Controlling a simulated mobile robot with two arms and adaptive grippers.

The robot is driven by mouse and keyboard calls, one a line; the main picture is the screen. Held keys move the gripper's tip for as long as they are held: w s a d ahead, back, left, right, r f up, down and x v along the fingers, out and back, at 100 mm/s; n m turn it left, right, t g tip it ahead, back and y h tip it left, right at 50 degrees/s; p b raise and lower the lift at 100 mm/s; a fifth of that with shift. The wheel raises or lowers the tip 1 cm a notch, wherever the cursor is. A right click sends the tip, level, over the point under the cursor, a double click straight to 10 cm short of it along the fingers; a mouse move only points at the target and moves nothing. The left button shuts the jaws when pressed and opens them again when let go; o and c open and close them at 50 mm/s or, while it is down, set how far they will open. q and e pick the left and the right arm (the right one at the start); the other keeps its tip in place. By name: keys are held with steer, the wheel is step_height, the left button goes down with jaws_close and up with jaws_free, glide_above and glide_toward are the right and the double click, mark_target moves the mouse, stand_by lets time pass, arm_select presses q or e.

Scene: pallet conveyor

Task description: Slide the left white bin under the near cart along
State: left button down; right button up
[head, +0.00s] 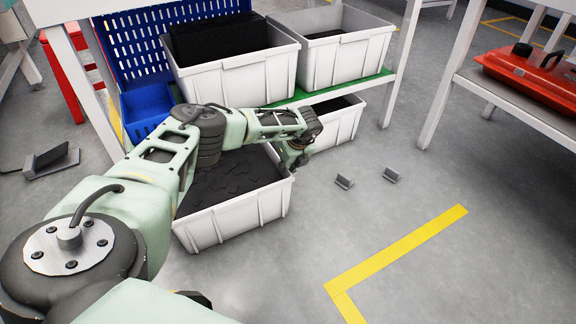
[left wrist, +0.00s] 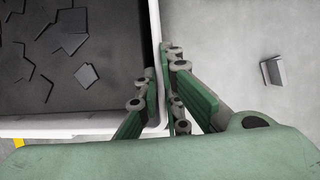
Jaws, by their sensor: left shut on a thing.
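The left white bin (head: 245,217) stands on the floor, sticking out in front of the near cart, with dark pieces inside. My left gripper (head: 293,160) is shut on its right rim near the back right corner. In the left wrist view the fingers of the left gripper (left wrist: 163,65) sit on both sides of the white bin's rim (left wrist: 154,30). My left arm crosses over the bin and hides its back left part. The near cart (head: 385,78) has a green shelf edge above the floor bins. My right gripper is not in view.
A second white bin (head: 338,128) stands under the cart, just right of the gripper. Two white bins (head: 240,82) and a blue crate (head: 147,108) are above. Small grey brackets (head: 345,181) lie on the floor at right. Floor in front, with a yellow line (head: 400,246), is clear.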

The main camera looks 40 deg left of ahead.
arm_select(q)
steer(key=shift+d, duration=0.25)
steer(key=c, duration=1.8)
jaws_free()
steer(key=shift+c, duration=0.2)
steer(key=shift+a, duration=0.1)
steer(key=v, duration=1.2)
